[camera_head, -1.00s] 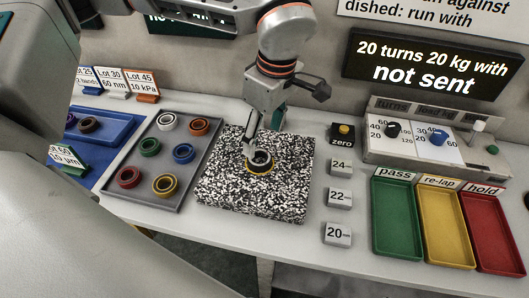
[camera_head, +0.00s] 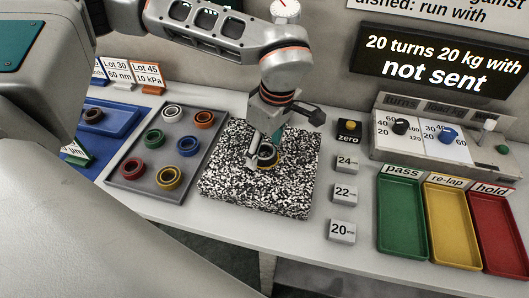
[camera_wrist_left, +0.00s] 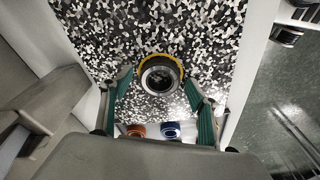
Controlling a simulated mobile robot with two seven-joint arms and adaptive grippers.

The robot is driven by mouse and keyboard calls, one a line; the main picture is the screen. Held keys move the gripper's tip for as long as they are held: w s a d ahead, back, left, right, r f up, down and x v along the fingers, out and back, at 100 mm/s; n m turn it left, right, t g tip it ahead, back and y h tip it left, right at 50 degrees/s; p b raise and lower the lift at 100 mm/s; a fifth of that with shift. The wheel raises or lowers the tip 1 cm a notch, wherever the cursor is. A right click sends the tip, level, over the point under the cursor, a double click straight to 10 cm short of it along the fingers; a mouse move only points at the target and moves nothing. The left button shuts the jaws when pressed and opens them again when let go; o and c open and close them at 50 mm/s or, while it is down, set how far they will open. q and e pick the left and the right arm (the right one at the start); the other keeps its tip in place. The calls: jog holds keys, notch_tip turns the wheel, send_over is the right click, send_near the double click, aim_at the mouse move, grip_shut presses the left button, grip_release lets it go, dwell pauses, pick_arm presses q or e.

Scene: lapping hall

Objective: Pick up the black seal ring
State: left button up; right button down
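The black seal ring (camera_head: 267,156) lies on the black-and-white speckled plate (camera_head: 222,190), with a yellow ring edge showing around its base. It also shows in the left wrist view (camera_wrist_left: 161,75), its dark opening facing the camera. My left gripper (camera_head: 260,148) is right above and around the ring, and partly hides it in the head view. In the left wrist view the green-padded fingers of my left gripper (camera_wrist_left: 158,90) are spread wide, one on each side of the ring, with gaps between. It is open and empty. My right gripper is not in view.
A grey tray (camera_head: 150,190) with several coloured rings is left of the plate. Weight blocks (camera_head: 345,193) and a zero button (camera_head: 350,128) are right of it. Green (camera_head: 402,215), yellow (camera_head: 450,228) and red (camera_head: 500,235) trays lie farther right, below a control box (camera_head: 430,145).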

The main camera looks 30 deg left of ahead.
pick_arm(q)
jog(key=c, duration=1)
jog(key=shift+r, duration=0.1)
jog(key=shift+c, duration=0.2)
